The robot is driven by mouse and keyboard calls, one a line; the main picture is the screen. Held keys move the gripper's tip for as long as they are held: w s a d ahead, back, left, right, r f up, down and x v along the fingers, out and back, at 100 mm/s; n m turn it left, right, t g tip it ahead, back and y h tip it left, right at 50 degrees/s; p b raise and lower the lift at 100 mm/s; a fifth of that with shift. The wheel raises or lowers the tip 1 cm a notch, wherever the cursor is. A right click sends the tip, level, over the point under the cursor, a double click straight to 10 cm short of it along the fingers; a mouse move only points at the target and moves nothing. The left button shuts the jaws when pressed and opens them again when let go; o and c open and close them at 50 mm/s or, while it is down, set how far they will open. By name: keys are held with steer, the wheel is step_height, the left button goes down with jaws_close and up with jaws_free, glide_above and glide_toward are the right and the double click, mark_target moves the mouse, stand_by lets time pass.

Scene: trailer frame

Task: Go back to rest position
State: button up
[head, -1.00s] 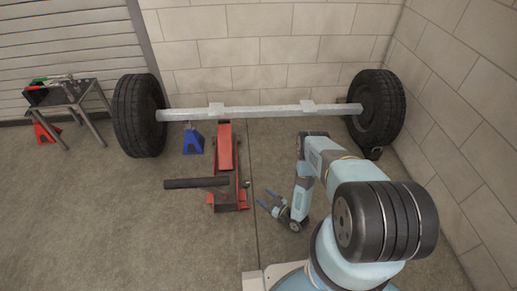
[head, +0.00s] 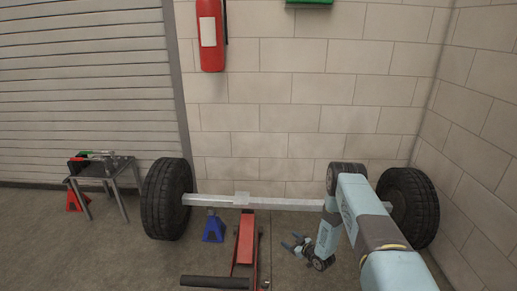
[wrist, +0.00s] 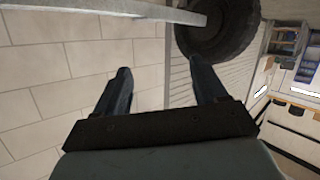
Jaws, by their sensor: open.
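My gripper (head: 291,243) is low at the end of my light-blue arm in the head view, to the right of the red floor jack (head: 246,240). Its two fingers are apart with nothing between them, and they also show in the wrist view (wrist: 160,88). The trailer axle beam (head: 280,203) runs across behind it, with a tyre at the left end (head: 166,199) and one at the right end (head: 408,208). My arm hides part of the beam near the right tyre. The wrist view shows the beam and a tyre (wrist: 215,28) beyond the fingers.
A blue jack stand (head: 213,228) is under the beam. A small table with tools (head: 103,168) and a red stand (head: 76,200) are at the left. The jack's dark handle (head: 215,282) points left. A fire extinguisher (head: 211,36) hangs on the block wall. Floor at the lower left is clear.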

steer(key=w+d+r+h, duration=0.1)
steer(key=w+d+r, duration=0.15)
steer(key=r, duration=0.65)
steer(key=w+d+r+m+h, duration=0.15)
steer(key=w+r, duration=0.25)
steer(key=r, duration=0.4)
steer(key=w+d+r+h, duration=0.1)
steer(key=w+r+h, duration=0.15)
steer(key=r, duration=0.65)
steer(key=s+d+r+m+g+h, duration=0.1)
steer(key=s+d+r+h, duration=0.15)
steer(key=r, duration=0.95)
steer(key=s+d+r+m+h, duration=0.1)
steer(key=s+r, duration=0.2)
steer(key=r, duration=0.9)
steer(key=s+d+r+m+g+h, duration=0.1)
steer(key=s+r+m+g, duration=0.25)
steer(key=s+r, duration=1.6)
steer(key=s+a+r+m+g, duration=0.1)
steer(key=s+a+m, duration=0.1)
steer(key=s, duration=2.8)
steer(key=shift+r+g, duration=0.35)
steer(key=shift+y, duration=0.25)
